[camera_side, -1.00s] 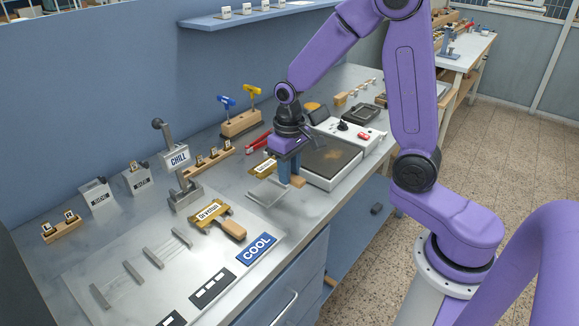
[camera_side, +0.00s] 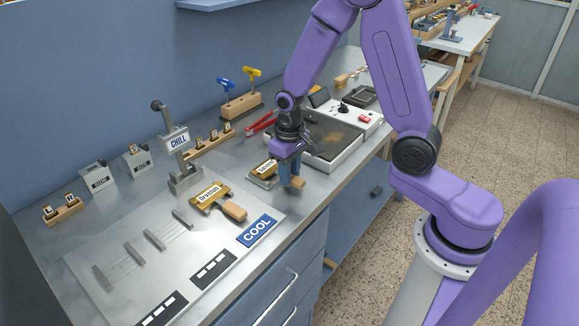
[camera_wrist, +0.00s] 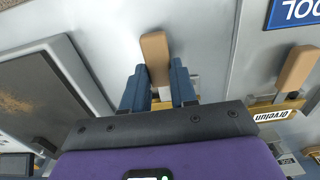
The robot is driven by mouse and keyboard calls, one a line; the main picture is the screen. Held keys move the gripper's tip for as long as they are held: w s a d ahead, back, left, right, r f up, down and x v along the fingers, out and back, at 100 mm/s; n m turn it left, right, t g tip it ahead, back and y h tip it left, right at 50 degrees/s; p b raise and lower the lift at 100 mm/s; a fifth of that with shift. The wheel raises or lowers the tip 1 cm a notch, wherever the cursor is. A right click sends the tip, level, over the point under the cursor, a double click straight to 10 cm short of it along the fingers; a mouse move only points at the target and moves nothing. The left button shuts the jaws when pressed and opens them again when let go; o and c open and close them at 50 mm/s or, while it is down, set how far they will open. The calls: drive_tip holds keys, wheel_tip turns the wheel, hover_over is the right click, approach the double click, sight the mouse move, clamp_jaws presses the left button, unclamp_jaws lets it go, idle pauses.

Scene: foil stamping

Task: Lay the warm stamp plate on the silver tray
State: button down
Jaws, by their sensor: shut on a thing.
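The stamp plate (camera_side: 265,167) is a brass-coloured piece with a white label and a wooden handle (camera_side: 298,183). My gripper (camera_side: 290,178) is shut on its handle. In the wrist view the blue fingers of my gripper (camera_wrist: 158,90) stand either side of the wooden handle (camera_wrist: 155,48). The plate's brass part is mostly hidden in the wrist view.
A second brass plate (camera_side: 208,193) with a wooden handle lies on the left near the COOL sign (camera_side: 258,231). The CHILL stand (camera_side: 180,165) is behind it. A dark heating plate (camera_side: 335,137) is to the right. Bench in front of the tray is clear.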

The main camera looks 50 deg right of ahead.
drive_tip(key=shift+f, duration=0.1)
drive_tip(key=c, duration=0.8)
unclamp_jaws()
wheel_tip(320, 180, up, 18)
drive_tip(key=shift+f, duration=0.25)
drive_tip(key=shift+s+a, duration=0.1)
drive_tip(key=s+a+f+n, duration=0.2)
drive_tip(key=s+n, duration=0.4)
drive_tip(key=s, duration=0.5)
drive_tip(key=s+a+f+n, duration=0.2)
drive_tip(key=s+n, duration=0.4)
drive_tip(key=s, duration=0.6)
drive_tip(key=shift+f+n, duration=0.3)
drive_tip(key=shift+f, duration=0.25)
